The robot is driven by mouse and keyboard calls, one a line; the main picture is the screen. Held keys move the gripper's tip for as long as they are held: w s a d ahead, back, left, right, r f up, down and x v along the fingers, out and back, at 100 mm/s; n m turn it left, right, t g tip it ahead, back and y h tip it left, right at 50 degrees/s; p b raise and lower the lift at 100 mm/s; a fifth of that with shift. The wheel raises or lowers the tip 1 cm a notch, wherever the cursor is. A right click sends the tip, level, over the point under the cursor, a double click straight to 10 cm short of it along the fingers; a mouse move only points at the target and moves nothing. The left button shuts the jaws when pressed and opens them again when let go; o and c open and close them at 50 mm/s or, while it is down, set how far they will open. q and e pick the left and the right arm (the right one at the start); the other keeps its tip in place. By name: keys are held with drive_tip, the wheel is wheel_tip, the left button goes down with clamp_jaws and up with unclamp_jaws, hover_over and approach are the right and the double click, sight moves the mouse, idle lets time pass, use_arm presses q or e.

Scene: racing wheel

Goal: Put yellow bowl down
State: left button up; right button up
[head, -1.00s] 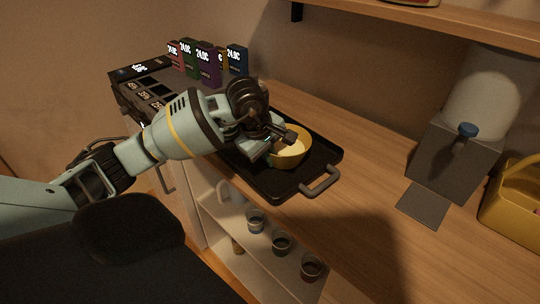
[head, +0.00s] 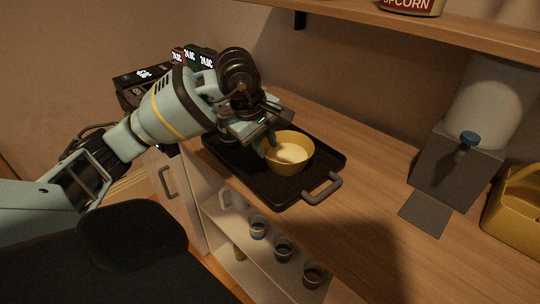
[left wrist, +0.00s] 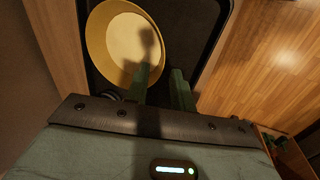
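The yellow bowl (head: 289,152) sits upright on the black tray (head: 276,196) on the wooden counter. My left gripper (head: 269,144) is at the bowl's left rim in the head view. In the left wrist view the two green fingers of the left gripper (left wrist: 161,82) stand apart with a gap between them. One finger overlaps the near edge of the bowl (left wrist: 125,42), and the other is beside it over the tray. I cannot tell whether a finger touches the rim. My right gripper is not in view.
Small boxes (head: 191,58) stand behind my left arm. A shelf (head: 440,32) runs above. Cups (head: 283,248) stand on a lower shelf. The counter right of the tray is clear.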

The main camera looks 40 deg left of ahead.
use_arm(q)
drive_tip(key=shift+v, duration=2.2)
